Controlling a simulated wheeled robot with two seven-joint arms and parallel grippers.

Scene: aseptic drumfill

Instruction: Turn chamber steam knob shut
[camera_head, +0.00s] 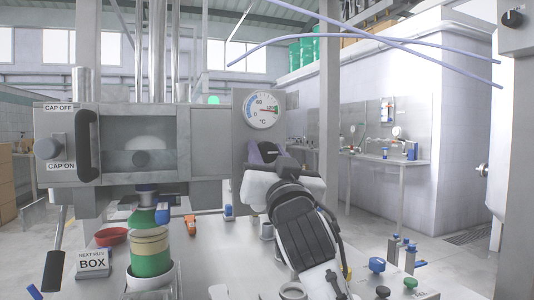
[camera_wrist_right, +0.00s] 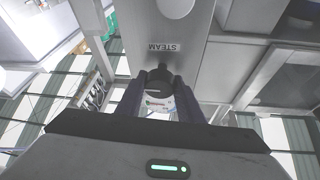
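The chamber steam knob (camera_wrist_right: 159,82) is dark and sits on a grey panel under an upside-down STEAM label (camera_wrist_right: 163,46) in the right wrist view. My right gripper (camera_wrist_right: 160,92) has its two purple-grey fingers on either side of the knob, and the knob fills the gap at their tips. In the head view the right gripper (camera_head: 264,153) is at the panel below the round °C gauge (camera_head: 262,109); my wrist hides part of the knob (camera_head: 269,150). My left gripper is not in view.
A steel chamber with a window and a black handle (camera_head: 87,145) stands at left, with a CAP OFF/CAP ON knob (camera_head: 47,148). Blue and green knobs stand at right.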

